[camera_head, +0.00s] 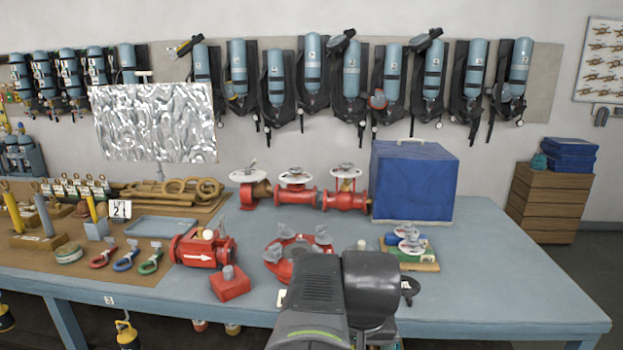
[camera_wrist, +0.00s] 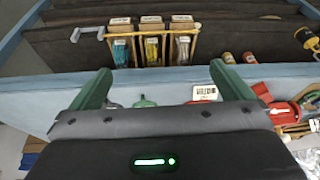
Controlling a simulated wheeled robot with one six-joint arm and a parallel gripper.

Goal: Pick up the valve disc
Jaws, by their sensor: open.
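I cannot single out the valve disc for certain. In the head view, a dark round piece (camera_head: 409,286) lies at the table's front, partly hidden by my arm. Red valve parts stand nearby: a red body with a white arrow (camera_head: 200,249), a red flanged ring (camera_head: 290,246), and small white-topped discs (camera_head: 408,236) on a green and wooden base. My gripper (camera_wrist: 158,74) shows in the wrist view with its two green fingers wide apart and nothing between them. A grey-green rounded part (camera_wrist: 144,101) shows just beyond the gripper's body, partly hidden. In the head view my arm hides the gripper.
The blue-grey table (camera_head: 520,285) is clear at its right. A blue box (camera_head: 412,182) and red valves with white handwheels (camera_head: 345,195) stand at the back. Hooks, a tray (camera_head: 161,225) and tools crowd the left. The wrist view shows a lower shelf with bins (camera_wrist: 152,42).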

